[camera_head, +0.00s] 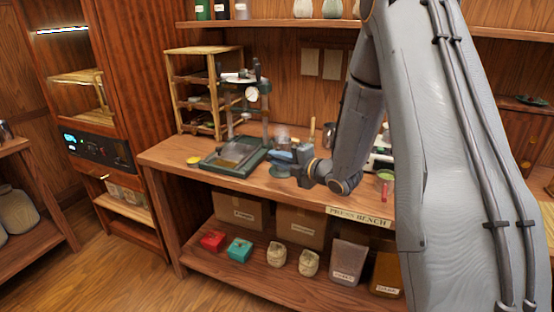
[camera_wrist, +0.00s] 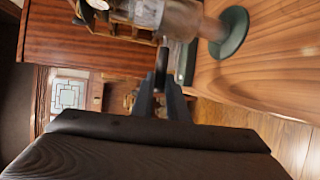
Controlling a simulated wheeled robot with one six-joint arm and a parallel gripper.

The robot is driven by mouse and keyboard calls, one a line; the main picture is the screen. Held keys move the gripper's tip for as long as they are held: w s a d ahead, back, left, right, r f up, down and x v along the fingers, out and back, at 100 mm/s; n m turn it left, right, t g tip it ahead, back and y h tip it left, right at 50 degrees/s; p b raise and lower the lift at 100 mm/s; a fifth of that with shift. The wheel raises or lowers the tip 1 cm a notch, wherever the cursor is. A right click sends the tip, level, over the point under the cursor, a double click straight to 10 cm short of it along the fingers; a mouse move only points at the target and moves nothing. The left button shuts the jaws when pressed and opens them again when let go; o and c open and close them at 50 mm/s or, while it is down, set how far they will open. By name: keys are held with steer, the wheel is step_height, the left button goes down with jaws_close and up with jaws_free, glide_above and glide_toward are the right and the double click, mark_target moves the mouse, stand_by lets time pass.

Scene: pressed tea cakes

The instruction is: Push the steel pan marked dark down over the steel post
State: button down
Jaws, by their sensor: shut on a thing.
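My gripper (camera_head: 292,155) is over the front of the press bench, at mid-length. In the wrist view its fingers (camera_wrist: 163,100) are shut on a narrow dark piece (camera_wrist: 162,66). It looks like the steel pan seen edge-on, but no mark on it is readable. Beyond the fingertips is a blurred, shiny brownish-grey cylinder (camera_wrist: 182,17) with a round green base (camera_wrist: 234,32); I cannot tell whether it is the steel post. In the head view a small silvery shape (camera_head: 283,134) shows just behind the gripper. Whether pan and post touch is hidden.
A dark green tray (camera_head: 217,166) and a press with a round gauge (camera_head: 252,93) stand left of my gripper. A yellow lid (camera_head: 193,160) lies farther left. A wooden rack (camera_head: 178,98) is behind. Boxes and bags fill the lower shelf.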

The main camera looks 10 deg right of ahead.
steer(key=shift+f+b, duration=2.65)
steer(key=shift+f, duration=0.8)
steer(key=c, duration=1.7)
jaws_free()
steer(key=shift+o, duration=0.2)
steer(key=shift+s, duration=0.1)
